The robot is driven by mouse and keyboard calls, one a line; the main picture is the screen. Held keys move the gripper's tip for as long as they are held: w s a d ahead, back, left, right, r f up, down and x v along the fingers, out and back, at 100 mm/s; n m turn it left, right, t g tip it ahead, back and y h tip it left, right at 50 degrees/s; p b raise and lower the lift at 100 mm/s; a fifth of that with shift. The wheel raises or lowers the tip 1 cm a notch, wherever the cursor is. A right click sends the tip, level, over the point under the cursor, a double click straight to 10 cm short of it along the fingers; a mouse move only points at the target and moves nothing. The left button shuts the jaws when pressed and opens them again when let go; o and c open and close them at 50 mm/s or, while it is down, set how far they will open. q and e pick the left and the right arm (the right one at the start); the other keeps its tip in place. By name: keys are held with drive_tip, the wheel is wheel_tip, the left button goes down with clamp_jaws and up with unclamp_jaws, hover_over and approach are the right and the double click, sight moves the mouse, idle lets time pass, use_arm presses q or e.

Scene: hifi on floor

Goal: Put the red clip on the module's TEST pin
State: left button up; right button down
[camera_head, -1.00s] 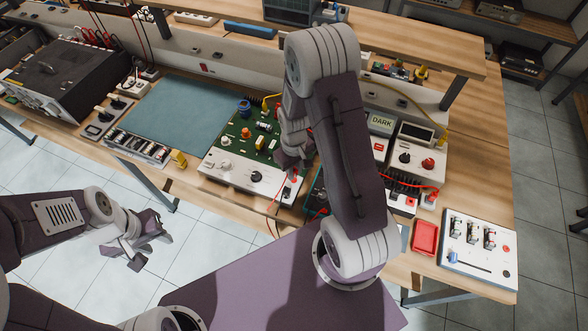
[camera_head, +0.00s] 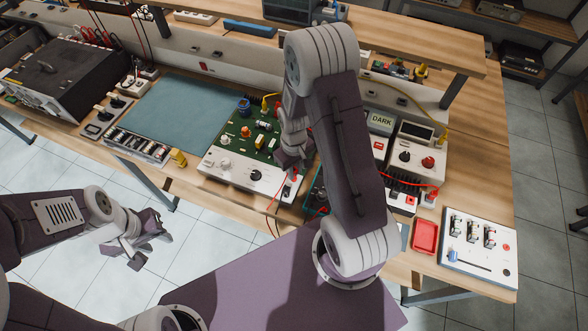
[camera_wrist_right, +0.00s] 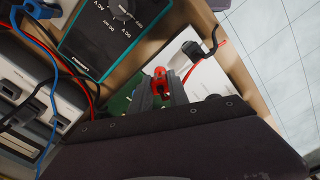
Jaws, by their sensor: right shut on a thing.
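The module is a green circuit board (camera_head: 243,133) with a white front panel (camera_head: 235,178) on the wooden bench. My right gripper (camera_wrist_right: 161,90) is shut on the red clip (camera_wrist_right: 160,74), which shows between its fingers in the right wrist view. In the head view my right gripper (camera_head: 291,168) is at the right end of the module's white panel. A red spot shows just below its fingers. The TEST pin cannot be made out, and I cannot tell whether the clip touches it. My left gripper (camera_head: 140,247) is open and empty, over the floor in front of the bench.
A red tray (camera_head: 425,237) and a white switch panel (camera_head: 478,250) are at right. A blue-green mat (camera_head: 190,113) lies clear at left.

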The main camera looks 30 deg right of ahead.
drive_tip(key=shift+f+b, duration=0.45)
drive_tip(key=shift+f, duration=0.35)
idle(1.1)
drive_tip(key=c, duration=1.2)
unclamp_jaws()
wheel_tip(320, 180, up, 9)
drive_tip(key=shift+r, duration=0.1)
